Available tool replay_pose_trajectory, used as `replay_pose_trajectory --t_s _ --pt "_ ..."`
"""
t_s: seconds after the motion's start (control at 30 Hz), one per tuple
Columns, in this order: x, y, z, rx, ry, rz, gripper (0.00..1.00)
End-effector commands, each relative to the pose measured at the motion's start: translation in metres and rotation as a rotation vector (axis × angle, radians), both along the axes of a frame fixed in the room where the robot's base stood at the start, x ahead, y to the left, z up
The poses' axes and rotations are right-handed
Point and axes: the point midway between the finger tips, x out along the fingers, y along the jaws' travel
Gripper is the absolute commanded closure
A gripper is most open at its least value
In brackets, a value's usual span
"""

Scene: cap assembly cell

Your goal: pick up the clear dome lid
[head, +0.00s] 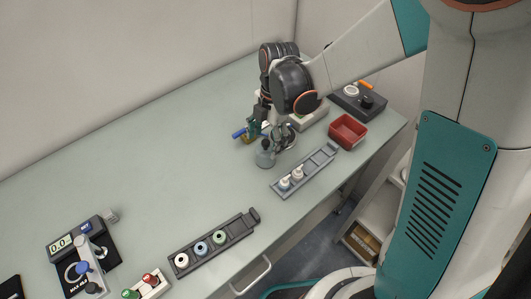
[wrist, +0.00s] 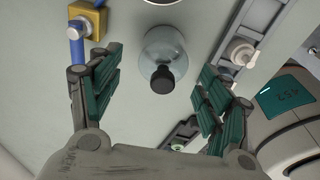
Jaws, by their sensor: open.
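The clear dome lid (wrist: 164,48) is a see-through rounded cover with a black knob, in the upper middle of the wrist view. In the head view the lid (head: 265,155) stands on the table just in front of my gripper. My gripper (wrist: 157,85) is open, with its green-padded fingers to the left and right of the lid in the wrist view. The knob lies in the gap between them. No contact between fingers and lid shows. In the head view my gripper (head: 266,133) is low over the table, partly hiding what is behind it.
A blue-handled piece with a yellow block (wrist: 88,20) lies close to the left finger. A grey rack (head: 318,165) with white bottles stands on the right, near a red bin (head: 348,131). The table's left middle is clear.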

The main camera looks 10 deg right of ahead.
Motion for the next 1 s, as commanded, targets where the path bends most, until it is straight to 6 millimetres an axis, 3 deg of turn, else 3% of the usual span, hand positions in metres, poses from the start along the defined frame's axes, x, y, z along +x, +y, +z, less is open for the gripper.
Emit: replay_pose_trajectory --t_s 0.23,0.53,0.77,0.8,1.0 --pt "-0.002 0.002 -0.014 0.0 0.0 0.0 0.29" --pt "-0.009 0.007 -0.054 0.0 0.0 0.0 0.29" --pt "-0.01 0.007 -0.055 0.0 0.0 -0.001 0.29" --pt "-0.01 0.007 -0.055 0.0 0.0 -0.001 0.31" --pt "-0.01 0.007 -0.055 0.0 0.0 -0.001 0.75"
